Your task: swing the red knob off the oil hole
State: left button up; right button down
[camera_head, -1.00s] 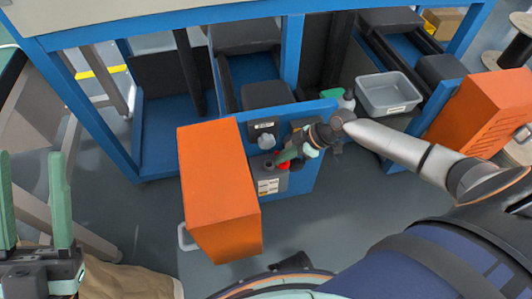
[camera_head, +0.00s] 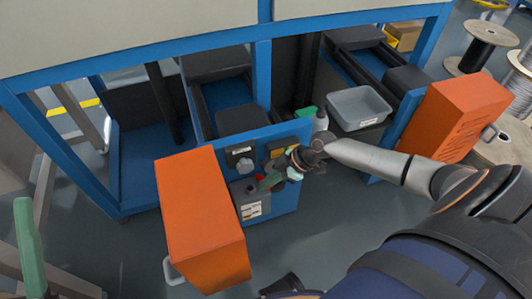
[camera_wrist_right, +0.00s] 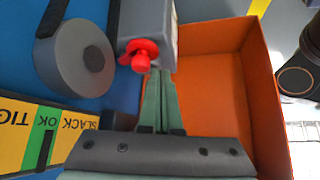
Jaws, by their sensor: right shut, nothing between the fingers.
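The red knob (camera_head: 259,178) shows as a small patch beside my right gripper (camera_head: 268,183), on the small grey box (camera_head: 240,200) with a white label. In the right wrist view the red knob (camera_wrist_right: 138,54) stands out from the grey box (camera_wrist_right: 158,14). My right gripper's green fingers (camera_wrist_right: 156,75) are shut and empty, with their tips close beside the knob; I cannot tell whether they touch it. A dark round spot on the box top (camera_head: 249,187), possibly the oil hole, lies beside the knob.
An orange open cover (camera_head: 200,215) stands just left of the box and fills the right of the wrist view. A grey dial (camera_wrist_right: 75,58) and a yellow-green gauge label (camera_wrist_right: 40,132) are close to the fingers. A grey bin (camera_head: 358,106) lies to the right.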

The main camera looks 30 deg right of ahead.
pick_arm(q)
jog(key=shift+m, duration=0.5)
jog(key=r+p, duration=0.4)
jog(key=shift+s+a+r, duration=0.15)
jog(key=shift+a+r, duration=0.05)
pick_arm(e)
jog(key=v, duration=1.2)
jog(key=shift+d+r, duration=0.15)
jog(key=shift+r, duration=0.05)
jog(key=shift+s, duration=0.1)
